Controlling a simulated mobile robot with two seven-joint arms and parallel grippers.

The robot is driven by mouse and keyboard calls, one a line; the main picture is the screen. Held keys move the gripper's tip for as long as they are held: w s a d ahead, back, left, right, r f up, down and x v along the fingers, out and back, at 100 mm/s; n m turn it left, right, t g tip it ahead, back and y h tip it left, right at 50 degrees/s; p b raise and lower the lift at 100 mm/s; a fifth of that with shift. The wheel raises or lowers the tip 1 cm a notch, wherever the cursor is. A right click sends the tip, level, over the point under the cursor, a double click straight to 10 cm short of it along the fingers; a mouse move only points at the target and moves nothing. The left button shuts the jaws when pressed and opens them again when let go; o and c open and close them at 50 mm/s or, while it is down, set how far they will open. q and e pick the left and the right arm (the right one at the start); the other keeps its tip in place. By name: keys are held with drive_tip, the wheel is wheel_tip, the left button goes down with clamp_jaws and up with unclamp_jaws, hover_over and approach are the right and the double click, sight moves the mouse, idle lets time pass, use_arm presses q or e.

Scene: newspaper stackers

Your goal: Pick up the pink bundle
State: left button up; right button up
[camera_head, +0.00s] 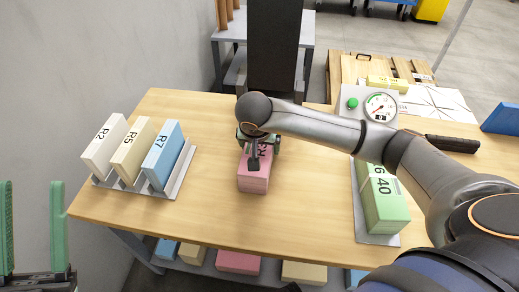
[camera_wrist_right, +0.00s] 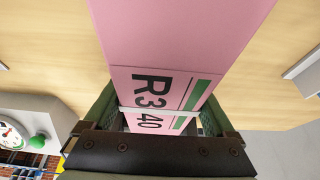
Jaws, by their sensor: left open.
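The pink bundle (camera_head: 254,184) lies on the wooden table, near its middle. It has a white band and the print R3 and 40, clearest in the right wrist view (camera_wrist_right: 190,45). My right gripper (camera_head: 258,148) is over the bundle's far part, pointing down. In the wrist view its green fingers (camera_wrist_right: 158,112) are on both sides of the bundle, close to its edges. Whether they press on it I cannot tell. My left gripper (camera_head: 32,190) is open and empty at the lower left, off the table.
A rack (camera_head: 181,178) at left holds upright bundles R2, R5 and R7. More bundles (camera_head: 238,262) lie on the shelf below. The table between rack and pink bundle is clear.

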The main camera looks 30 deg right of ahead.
clamp_jaws()
idle(0.5)
drive_tip(key=shift+w+r, duration=0.1)
drive_tip(key=shift+r, duration=0.05)
